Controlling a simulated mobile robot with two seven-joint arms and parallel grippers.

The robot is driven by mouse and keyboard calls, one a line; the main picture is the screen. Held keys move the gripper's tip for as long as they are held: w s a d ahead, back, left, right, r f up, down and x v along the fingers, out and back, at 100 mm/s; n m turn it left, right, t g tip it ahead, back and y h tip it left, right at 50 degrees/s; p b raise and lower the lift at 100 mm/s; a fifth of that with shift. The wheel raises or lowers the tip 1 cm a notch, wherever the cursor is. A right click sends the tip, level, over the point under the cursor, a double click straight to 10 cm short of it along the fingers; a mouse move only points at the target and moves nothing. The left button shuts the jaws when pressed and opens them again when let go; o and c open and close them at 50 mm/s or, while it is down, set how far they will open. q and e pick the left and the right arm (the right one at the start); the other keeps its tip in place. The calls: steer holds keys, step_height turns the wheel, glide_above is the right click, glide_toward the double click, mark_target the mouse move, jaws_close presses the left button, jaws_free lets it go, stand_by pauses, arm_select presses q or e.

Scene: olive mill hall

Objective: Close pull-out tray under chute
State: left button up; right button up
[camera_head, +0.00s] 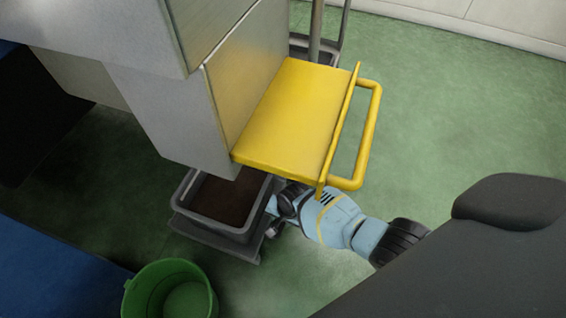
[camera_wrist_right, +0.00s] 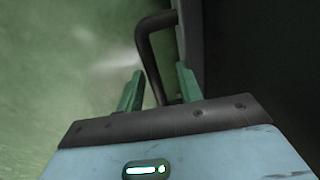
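A yellow flat shelf (camera_head: 292,113) with a yellow bar handle (camera_head: 367,138) juts out from the grey chute housing (camera_head: 175,125). Below it, a grey tray (camera_head: 236,233) with dark brown contents sticks out from under the housing. My right gripper (camera_head: 277,207) is low beside the tray's right side, partly hidden by the yellow shelf and my wrist. In the right wrist view, my right gripper (camera_wrist_right: 158,88) is open, its green fingers on either side of a dark bent bar handle (camera_wrist_right: 151,58). The handle joins a dark surface at the right; contact is unclear. My left gripper is not in view.
A green bucket (camera_head: 170,291) stands on the floor at the bottom left. A blue surface (camera_head: 45,268) lies at the left edge. A metal post (camera_head: 315,30) and another grey bin stand behind the shelf. The green floor (camera_head: 450,110) at the right is clear.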

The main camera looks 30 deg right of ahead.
steer(key=shift+s+d, duration=0.1)
steer(key=shift+r+p, duration=0.3)
step_height(320, 180, up, 7)
steer(key=s+p, duration=0.1)
steer(key=p, duration=0.4)
steer(key=shift+d, duration=0.45)
steer(key=shift+s, duration=0.1)
